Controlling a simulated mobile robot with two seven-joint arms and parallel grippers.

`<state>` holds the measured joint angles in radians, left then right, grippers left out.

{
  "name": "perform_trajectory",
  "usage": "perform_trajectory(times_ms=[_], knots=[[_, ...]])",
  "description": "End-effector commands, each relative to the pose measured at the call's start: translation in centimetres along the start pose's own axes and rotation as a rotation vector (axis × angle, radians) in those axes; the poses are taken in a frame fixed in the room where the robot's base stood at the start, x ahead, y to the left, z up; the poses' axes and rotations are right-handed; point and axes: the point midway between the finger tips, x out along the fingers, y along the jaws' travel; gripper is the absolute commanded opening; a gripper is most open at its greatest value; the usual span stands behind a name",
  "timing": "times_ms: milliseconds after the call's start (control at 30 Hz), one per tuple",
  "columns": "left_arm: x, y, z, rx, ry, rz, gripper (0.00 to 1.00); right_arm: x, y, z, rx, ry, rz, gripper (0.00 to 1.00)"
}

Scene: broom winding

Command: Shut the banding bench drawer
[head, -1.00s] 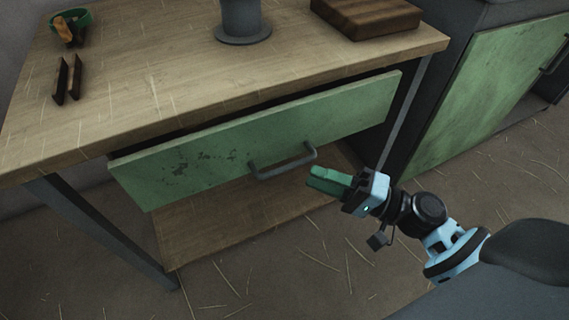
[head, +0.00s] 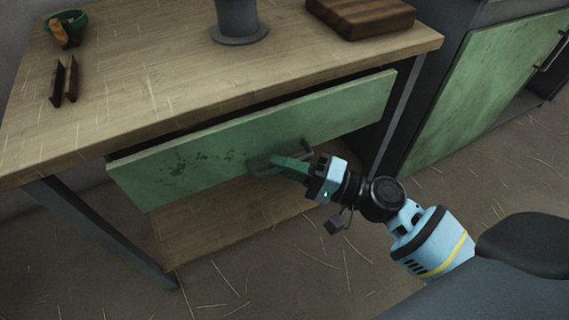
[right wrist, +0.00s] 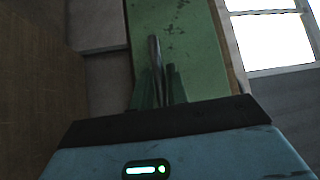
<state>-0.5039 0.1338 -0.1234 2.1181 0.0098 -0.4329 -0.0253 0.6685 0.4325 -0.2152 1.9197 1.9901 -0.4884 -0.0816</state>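The banding bench drawer (head: 200,166) has a worn green front and stands partly open under the wooden bench top. A dark gap shows above its front. Its grey bar handle (head: 259,168) is partly hidden by my right gripper (head: 287,166). The right gripper's green fingers are at the handle. In the right wrist view the handle bar (right wrist: 154,55) lies between the two fingers (right wrist: 159,88) with hardly any gap, so they look shut on it. The green drawer front (right wrist: 178,45) shows beyond. My left gripper is not in view.
The bench top (head: 150,90) carries a grey cylinder on a round base (head: 238,20), a wooden block (head: 360,16), two dark upright slats (head: 64,82) and a green ring-shaped item (head: 66,28). A green-doored cabinet (head: 480,90) stands at right. Straw litters the floor.

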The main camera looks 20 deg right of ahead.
Motion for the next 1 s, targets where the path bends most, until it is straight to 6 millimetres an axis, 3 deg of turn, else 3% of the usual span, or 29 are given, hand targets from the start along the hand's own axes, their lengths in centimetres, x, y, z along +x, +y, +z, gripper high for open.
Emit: perform_trajectory(times_ms=[100, 433, 733, 1000], knots=[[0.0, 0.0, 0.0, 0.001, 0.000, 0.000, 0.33, 0.0, 0.0, 0.0, 0.000, 0.000, 0.000, 0.00], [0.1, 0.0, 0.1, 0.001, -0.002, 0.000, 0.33, 0.1, 0.1, -0.2, -0.001, 0.000, -0.001, 0.00], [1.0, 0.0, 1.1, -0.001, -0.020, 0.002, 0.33, 2.5, 0.9, -2.5, -0.001, 0.000, 0.000, 0.00], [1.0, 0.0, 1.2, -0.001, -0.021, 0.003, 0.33, 2.9, 0.8, -3.0, -0.002, 0.003, 0.000, 0.00]])
